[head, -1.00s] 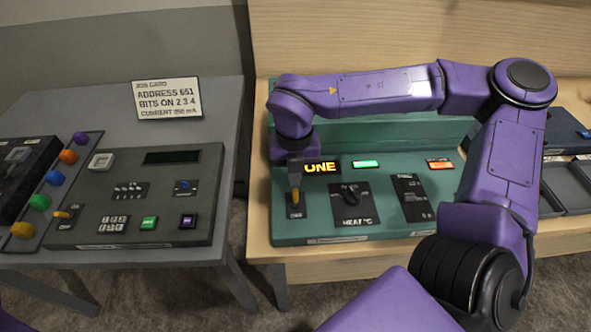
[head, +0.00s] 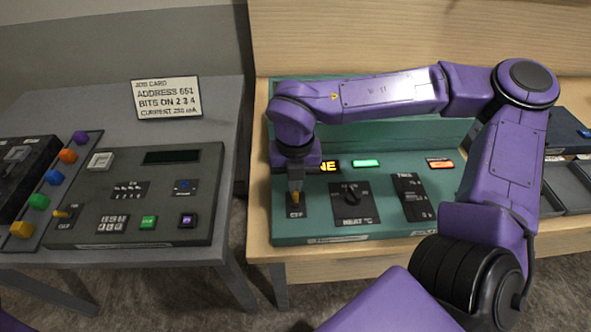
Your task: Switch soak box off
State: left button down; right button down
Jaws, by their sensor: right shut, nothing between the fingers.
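The teal box (head: 398,228) sits on the wooden table at the right, with a HEAT dial (head: 352,196), a slider panel (head: 412,196), a lit green indicator (head: 366,163) and a lit orange one (head: 440,163). My right wrist covers part of the amber display (head: 328,166), where "NE" shows. My left gripper is out of view.
A grey console (head: 135,226) with a dark screen, keypad and buttons stands on the grey table at left, beside a strip of coloured knobs (head: 55,177). A job card (head: 166,98) stands behind it. Dark trays (head: 570,185) lie at far right. A gap separates the tables.

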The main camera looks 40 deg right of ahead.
jog(key=shift+s, duration=0.15)
jog(key=shift+r, duration=0.1)
notch_tip(320, 180, up, 7)
jog(key=p, duration=0.7)
jog(key=shift+w+d, duration=0.15)
jog(key=shift+w, duration=0.2)
